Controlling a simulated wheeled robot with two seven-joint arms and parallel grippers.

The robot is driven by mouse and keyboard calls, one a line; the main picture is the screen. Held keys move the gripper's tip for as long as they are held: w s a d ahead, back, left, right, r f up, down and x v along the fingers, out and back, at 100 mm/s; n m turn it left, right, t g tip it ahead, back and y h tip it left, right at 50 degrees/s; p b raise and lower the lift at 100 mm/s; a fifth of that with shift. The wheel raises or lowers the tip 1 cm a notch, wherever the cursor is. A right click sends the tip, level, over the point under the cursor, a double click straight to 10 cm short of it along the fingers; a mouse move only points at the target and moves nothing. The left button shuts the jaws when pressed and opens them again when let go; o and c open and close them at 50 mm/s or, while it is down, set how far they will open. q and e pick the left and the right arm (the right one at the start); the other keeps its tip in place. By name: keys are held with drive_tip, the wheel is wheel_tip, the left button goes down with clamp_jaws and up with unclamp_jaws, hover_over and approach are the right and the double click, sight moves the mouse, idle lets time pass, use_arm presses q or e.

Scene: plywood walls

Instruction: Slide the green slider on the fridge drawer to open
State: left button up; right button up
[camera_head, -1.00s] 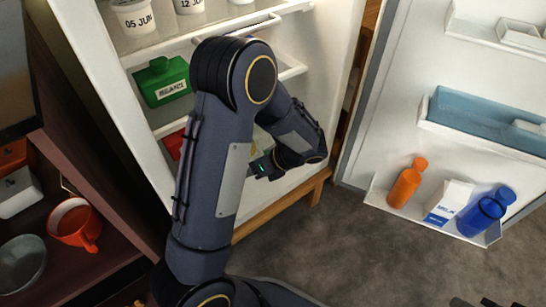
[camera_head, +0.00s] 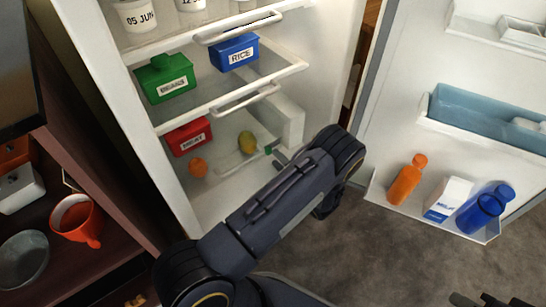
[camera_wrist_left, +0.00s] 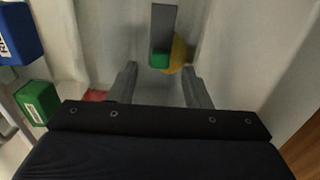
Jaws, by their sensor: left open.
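The green slider (camera_head: 268,149) is a small green block low in the open fridge (camera_head: 225,205), beside a yellow fruit (camera_head: 247,142). In the left wrist view the slider (camera_wrist_left: 160,58) sits at the lower end of a grey strip (camera_wrist_left: 163,22), in front of the yellow fruit. My left gripper (camera_head: 281,159) reaches into the fridge just below and right of the slider; my forearm hides most of it. In the left wrist view its fingers (camera_wrist_left: 158,82) are apart and empty, with the slider ahead between them. Contact does not show. Dark tips at the lower right edge may be my right gripper (camera_head: 488,301).
Above are a green box (camera_head: 166,80), a blue RICE box (camera_head: 234,53) and white shelf handles (camera_head: 245,98). A red box (camera_head: 188,136) and an orange (camera_head: 198,167) sit lower left. The open fridge door (camera_head: 400,110) stands right, with bottles in its bin.

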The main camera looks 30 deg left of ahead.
sight(270, 153)
use_arm(q)
drive_tip(key=shift+b+x, duration=0.3)
drive_tip(key=shift+x, duration=1.3)
drive_tip(key=shift+c, duration=0.4)
clamp_jaws()
